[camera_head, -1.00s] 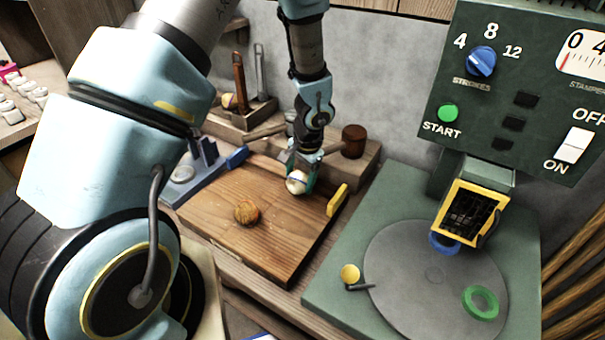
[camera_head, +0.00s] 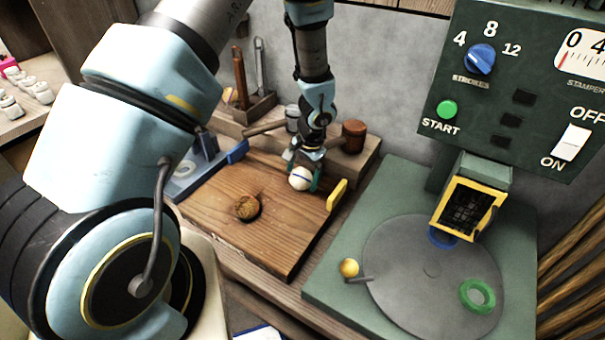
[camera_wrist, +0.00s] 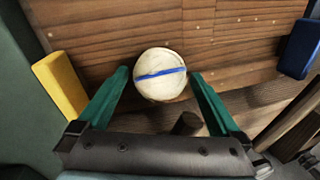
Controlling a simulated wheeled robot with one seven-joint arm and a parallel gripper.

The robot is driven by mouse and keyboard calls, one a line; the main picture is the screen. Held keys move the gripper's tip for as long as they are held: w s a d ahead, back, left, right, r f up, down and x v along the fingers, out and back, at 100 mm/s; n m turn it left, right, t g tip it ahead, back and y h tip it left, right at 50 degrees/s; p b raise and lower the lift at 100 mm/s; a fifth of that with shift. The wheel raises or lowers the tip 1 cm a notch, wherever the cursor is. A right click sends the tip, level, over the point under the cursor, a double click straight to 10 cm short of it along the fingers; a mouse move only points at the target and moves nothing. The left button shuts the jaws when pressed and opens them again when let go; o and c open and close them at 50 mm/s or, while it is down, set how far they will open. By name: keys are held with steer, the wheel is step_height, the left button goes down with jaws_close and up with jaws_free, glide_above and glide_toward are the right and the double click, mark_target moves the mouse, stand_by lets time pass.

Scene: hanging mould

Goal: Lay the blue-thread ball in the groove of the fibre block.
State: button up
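The pale ball (camera_head: 301,178) has a blue thread band and sits between the teal fingers of my gripper (camera_head: 304,174), over the back right of the wooden board. I cannot tell whether the ball touches the board. No fibre block or groove is clearly recognisable.
The wooden board (camera_head: 270,245) has a yellow stop (camera_head: 337,194) at right and a blue stop (camera_head: 237,151) at back left. A mallet (camera_head: 353,137) lies behind. A green machine with a grey turntable (camera_head: 400,270) stands at right. A blue-grey fixture (camera_head: 205,148) is at left.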

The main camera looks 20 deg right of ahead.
mark_target(309, 179)
steer(key=shift+r+p, duration=0.45)
steer(key=shift+p, duration=0.05)
steer(key=shift+d+r+b, duration=0.1)
steer(key=shift+r+b, duration=0.2)
steer(key=shift+r, duration=0.1)
step_height(309, 179, up, 11)
steer(key=s+b, duration=0.2)
steer(key=s+a+r+n, duration=0.1)
steer(key=a+r+n, duration=0.2)
steer(key=a, duration=0.6)
steer(key=s+a+r+n, duration=0.1)
steer(key=a+r+n, duration=0.2)
steer(key=a, duration=0.6)
steer(key=s+a+r+n+h, duration=0.1)
steer(key=a+r+n, duration=0.3)
steer(key=a, duration=0.6)
steer(key=shift+s+n, duration=0.4)
steer(key=shift+n, duration=0.3)
